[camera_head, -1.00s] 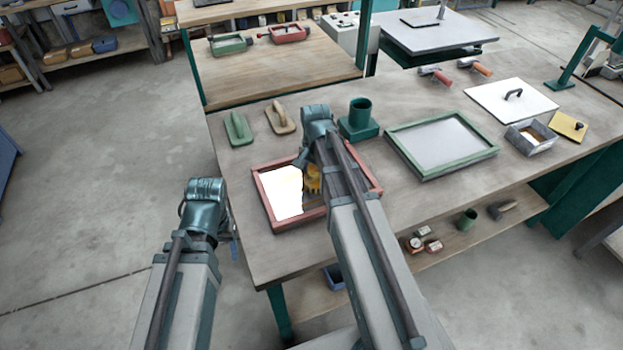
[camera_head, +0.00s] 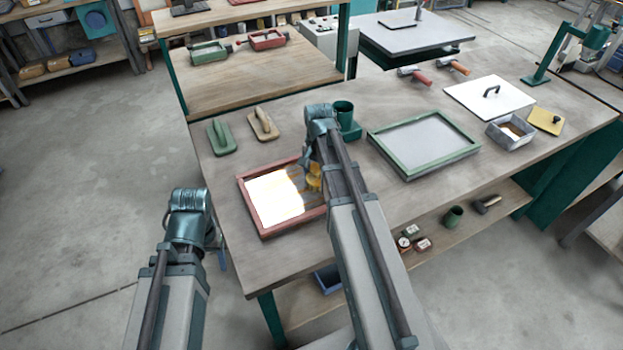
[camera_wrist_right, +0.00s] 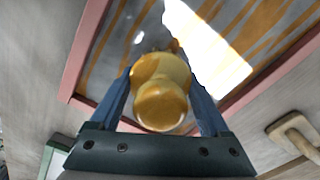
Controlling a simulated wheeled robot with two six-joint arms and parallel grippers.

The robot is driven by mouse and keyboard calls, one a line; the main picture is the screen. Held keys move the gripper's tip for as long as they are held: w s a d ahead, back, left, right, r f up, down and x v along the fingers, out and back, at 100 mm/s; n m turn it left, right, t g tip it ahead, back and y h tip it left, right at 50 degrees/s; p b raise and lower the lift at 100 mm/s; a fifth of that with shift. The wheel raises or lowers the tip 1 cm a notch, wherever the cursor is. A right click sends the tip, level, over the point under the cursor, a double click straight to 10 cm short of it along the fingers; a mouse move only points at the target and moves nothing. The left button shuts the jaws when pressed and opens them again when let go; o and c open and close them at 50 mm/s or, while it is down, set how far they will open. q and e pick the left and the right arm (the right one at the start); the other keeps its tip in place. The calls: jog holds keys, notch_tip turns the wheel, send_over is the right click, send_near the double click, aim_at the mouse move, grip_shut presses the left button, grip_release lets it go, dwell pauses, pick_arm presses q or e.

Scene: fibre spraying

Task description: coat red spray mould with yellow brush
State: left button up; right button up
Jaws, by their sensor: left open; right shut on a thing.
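The red-framed spray mould (camera_head: 262,232) lies flat near the table's front left. A bright white patch covers its left part, with yellow-brown streaks beside it. The wrist view shows the red rim (camera_wrist_right: 84,52), the white patch and orange streaks on grey. My right gripper (camera_wrist_right: 160,75) is shut on the yellow brush (camera_wrist_right: 160,98), also seen in the head view (camera_head: 314,179) over the mould beside the patch. Whether its bristles touch is hidden. My right arm covers the mould's right part. My left gripper (camera_head: 221,254), mostly hidden by its wrist, is open and empty left of the table.
Green float (camera_head: 221,137) and tan float (camera_head: 262,125) lie behind the mould. A dark green cup (camera_head: 344,113) stands behind my right wrist. A green-framed tray (camera_head: 373,141) lies to the right, then a white board (camera_head: 478,104) and small metal box (camera_head: 497,137).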

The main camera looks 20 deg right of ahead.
aim_at(297, 192)
jog(key=shift+w+d, duration=0.1)
jog(key=shift+d, duration=1.5)
jog(key=shift+f, duration=0.1)
jog(key=shift+a, duration=0.2)
jog(key=shift+a, duration=1.5)
jog(key=shift+a, duration=0.1)
jog(key=shift+s+a, duration=0.2)
jog(key=shift+a, duration=1.3)
jog(key=shift+a, duration=0.1)
jog(key=shift+a, duration=1.5)
